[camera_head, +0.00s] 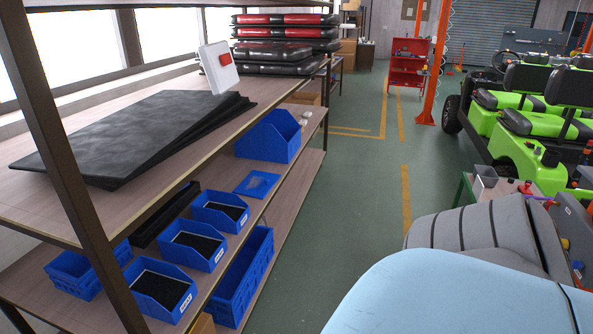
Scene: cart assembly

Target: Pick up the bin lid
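A flat blue piece (257,184) lies on the middle shelf, beside the small blue bins; it looks like a lid, but I cannot tell for certain. A large empty-looking blue bin (270,137) stands behind it on the same shelf. Small blue bins with dark contents, such as this one (219,211), stand in a row nearer to me. Neither of my grippers is in view.
Black sheets (130,135) and a white box with a red part (218,67) lie on the upper shelf. A dark post (75,185) stands in front. A large light-blue surface (455,295) fills the lower right. Green carts stand right; the aisle floor (345,190) is clear.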

